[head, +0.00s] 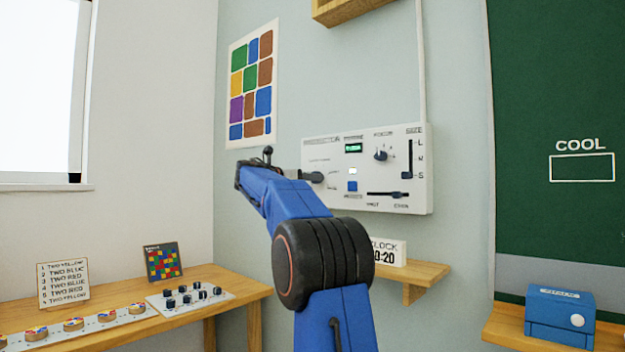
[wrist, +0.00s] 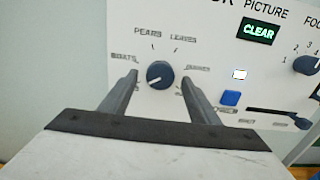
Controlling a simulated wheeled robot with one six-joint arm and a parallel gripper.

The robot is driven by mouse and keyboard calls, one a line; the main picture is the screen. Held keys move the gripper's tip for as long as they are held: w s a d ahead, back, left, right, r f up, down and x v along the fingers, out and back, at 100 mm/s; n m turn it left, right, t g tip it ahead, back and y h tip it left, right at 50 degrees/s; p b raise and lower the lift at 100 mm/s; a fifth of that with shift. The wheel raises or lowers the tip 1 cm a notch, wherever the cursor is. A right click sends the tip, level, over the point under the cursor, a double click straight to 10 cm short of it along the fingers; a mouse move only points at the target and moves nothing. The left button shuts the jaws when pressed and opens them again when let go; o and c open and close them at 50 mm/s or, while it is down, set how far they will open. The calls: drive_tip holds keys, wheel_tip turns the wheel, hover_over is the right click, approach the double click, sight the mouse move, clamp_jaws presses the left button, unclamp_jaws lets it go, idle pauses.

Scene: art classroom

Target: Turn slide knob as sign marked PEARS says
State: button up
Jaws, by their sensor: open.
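The slide knob (wrist: 160,73) is a round dark blue knob on a white panel (head: 370,193). In the wrist view its white mark points to the lower left. Labels ring it: PEARS (wrist: 147,32) at upper left, LEAVES (wrist: 183,37) at upper right, one seeming to read BOATS (wrist: 123,57) at left, and a blurred one at right. My gripper (wrist: 160,81) is open, with one finger on each side of the knob. I cannot tell if the fingers touch it. In the head view my gripper (head: 306,176) is at the panel's left part and partly hides that area.
The panel also has a green display (wrist: 258,31) reading CLEAR, a blue button (wrist: 230,97), another knob (wrist: 305,65), a horizontal slider (wrist: 278,116) and a vertical slider (head: 408,160). A shelf (head: 425,273) with a clock sign (head: 388,252) is below. A wooden table (head: 205,283) stands at left.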

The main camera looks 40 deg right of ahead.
drive_tip(key=shift+w+d, duration=0.1)
drive_tip(key=shift+d, duration=1.05)
drive_tip(key=shift+c, duration=0.7)
drive_tip(key=c, duration=0.9)
drive_tip(key=shift+m, duration=0.4)
drive_tip(key=m, duration=1.8)
drive_tip(key=shift+m, duration=0.7)
